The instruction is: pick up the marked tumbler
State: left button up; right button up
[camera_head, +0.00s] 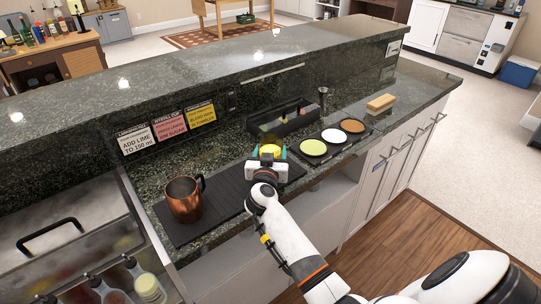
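My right gripper (269,154) reaches in from the lower right over the black bar mat (225,213) on the dark stone counter. Its white hand hides most of what lies just beyond it. A small yellow object (270,149) with teal at its sides shows at the fingertips. I cannot tell whether this is part of the marked tumbler, or whether the fingers touch it. No other tumbler can be made out clearly. A copper mug (184,199) stands upright on the mat to the left of the gripper. My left gripper is not in view.
A black caddy (283,122) stands behind the gripper. A tray to the right holds green, white and brown rimming dishes (333,135). Three cards (170,125) lean on the raised ledge. A wooden block (381,103) lies farther right. Bottles (149,287) stand at lower left.

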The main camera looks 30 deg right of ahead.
notch_tip(320, 180, up, 8)
jog(key=p, duration=0.2)
dwell(0.4)
jog(key=s+a+f+n+t+y, duration=0.2)
jog(key=s+a+n+y, duration=0.2)
jog(key=s+a, duration=0.5)
jog(key=s+a+f+n+t+y, duration=0.2)
jog(key=s+a+n+y, duration=0.2)
jog(key=s+a+y, duration=0.3)
jog(key=s+a, duration=0.3)
jog(key=s, duration=0.4)
jog(key=shift+s, duration=0.35)
jog(key=shift+a, duration=0.1)
